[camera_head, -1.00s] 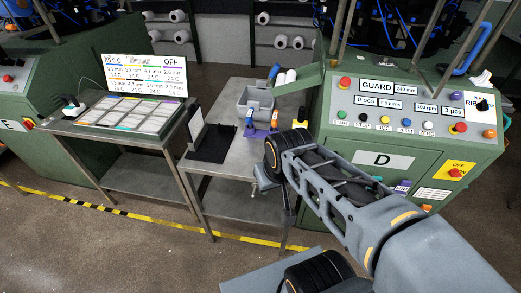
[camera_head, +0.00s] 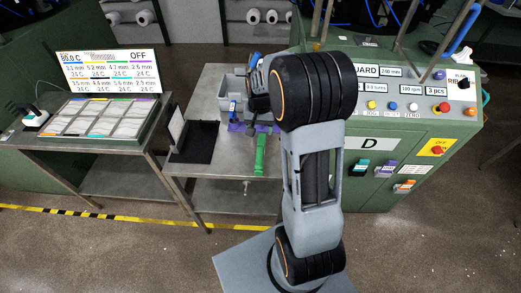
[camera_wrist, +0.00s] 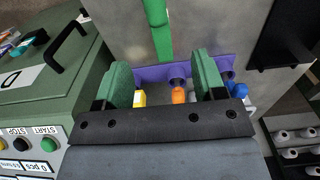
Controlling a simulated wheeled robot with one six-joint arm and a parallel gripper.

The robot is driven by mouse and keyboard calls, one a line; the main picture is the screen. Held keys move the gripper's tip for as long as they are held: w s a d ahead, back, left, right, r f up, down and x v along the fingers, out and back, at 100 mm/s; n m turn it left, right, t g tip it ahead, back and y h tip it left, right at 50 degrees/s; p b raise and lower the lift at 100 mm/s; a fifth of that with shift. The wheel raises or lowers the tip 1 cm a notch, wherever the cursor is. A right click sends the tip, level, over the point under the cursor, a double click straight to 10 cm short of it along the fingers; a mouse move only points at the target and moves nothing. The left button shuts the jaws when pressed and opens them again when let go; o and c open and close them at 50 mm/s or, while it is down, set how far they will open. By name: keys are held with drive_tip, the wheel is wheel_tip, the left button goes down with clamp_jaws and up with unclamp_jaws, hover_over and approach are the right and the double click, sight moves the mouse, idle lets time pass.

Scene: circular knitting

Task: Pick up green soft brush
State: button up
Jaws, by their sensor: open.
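The green soft brush (camera_head: 260,154) appears as a long green strip on the metal table, reaching from the purple holder (camera_head: 236,127) toward the front edge. In the wrist view the green strip (camera_wrist: 158,28) runs in from the top edge and ends near the purple holder (camera_wrist: 153,74). My gripper (camera_wrist: 160,62) is open, with green pads on both sides and nothing held. The strip lies ahead of and between the fingertips in that picture, apart from them. A yellow handle (camera_wrist: 139,98) and an orange handle (camera_wrist: 178,95) show between the fingers. In the head view my arm hides most of the gripper.
A grey bin (camera_head: 229,82) stands behind the holder. A black mat (camera_head: 200,141) with an upright white panel (camera_head: 176,123) is at the left. The green machine D (camera_head: 405,125) stands close on the right. A side table holds a screen (camera_head: 110,70).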

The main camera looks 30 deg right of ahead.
sight(261, 150)
wheel_tip(261, 150, down, 13)
drive_tip(key=shift+d+f+p, duration=0.15)
drive_tip(key=shift+p, duration=0.6)
drive_tip(key=shift+c, duration=0.5)
clamp_jaws()
drive_tip(key=shift+r, duration=0.4)
wheel_tip(261, 150, up, 2)
drive_tip(key=shift+r, duration=0.2)
drive_tip(key=s+r+b, duration=0.1)
drive_tip(key=s+r, duration=0.4)
drive_tip(key=s, duration=0.2)
drive_tip(key=s+a+r+b, duration=0.1)
drive_tip(key=s+r, duration=0.3)
drive_tip(key=s, duration=0.3)
drive_tip(key=shift+r, duration=0.4)
